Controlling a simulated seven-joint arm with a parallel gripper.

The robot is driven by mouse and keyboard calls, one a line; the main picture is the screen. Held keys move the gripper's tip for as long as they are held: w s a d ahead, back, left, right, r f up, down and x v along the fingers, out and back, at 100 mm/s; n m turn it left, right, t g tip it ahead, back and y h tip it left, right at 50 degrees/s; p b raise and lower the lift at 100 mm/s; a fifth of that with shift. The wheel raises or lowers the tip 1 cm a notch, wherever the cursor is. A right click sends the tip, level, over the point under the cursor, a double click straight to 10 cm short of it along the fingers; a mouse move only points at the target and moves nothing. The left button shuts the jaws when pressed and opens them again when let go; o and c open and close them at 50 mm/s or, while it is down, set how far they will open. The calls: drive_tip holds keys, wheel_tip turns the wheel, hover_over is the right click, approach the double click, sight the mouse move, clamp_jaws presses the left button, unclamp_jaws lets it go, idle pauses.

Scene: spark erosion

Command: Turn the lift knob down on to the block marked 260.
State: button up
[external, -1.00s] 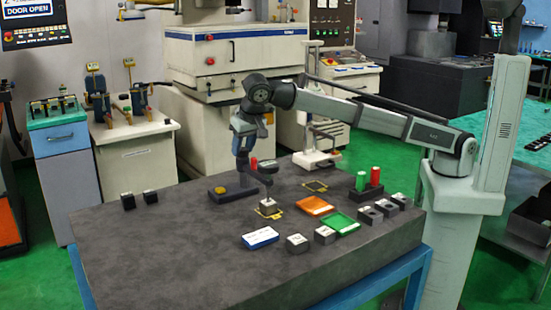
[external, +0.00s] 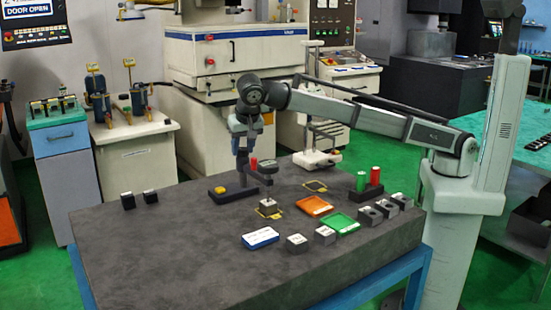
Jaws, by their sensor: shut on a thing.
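My gripper (external: 243,151) hangs over the back left of the table at the small dark stand. It appears shut on a part of the stand, most likely the lift knob, but its fingers hide the knob. The stand has a dark base (external: 212,196) with a yellow button (external: 220,189) and a dark head (external: 264,180) reaching out to the right. Below the head, a grey block (external: 267,206) with a pale top sits on a yellow-marked square. Its marking is too small to read. The head appears above the block; I cannot tell whether they touch.
An orange tray (external: 314,206), a green tray (external: 340,223) and a white-topped blue case (external: 260,238) lie to the right and front. Several dark blocks (external: 297,243) stand near the front edge. A rack with red and green cylinders (external: 361,181) stands at right.

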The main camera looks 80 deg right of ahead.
drive_tip(key=o, duration=1.1)
drive_tip(key=shift+r, duration=0.1)
drive_tip(key=v, duration=1.3)
drive_tip(key=shift+r, duration=0.3)
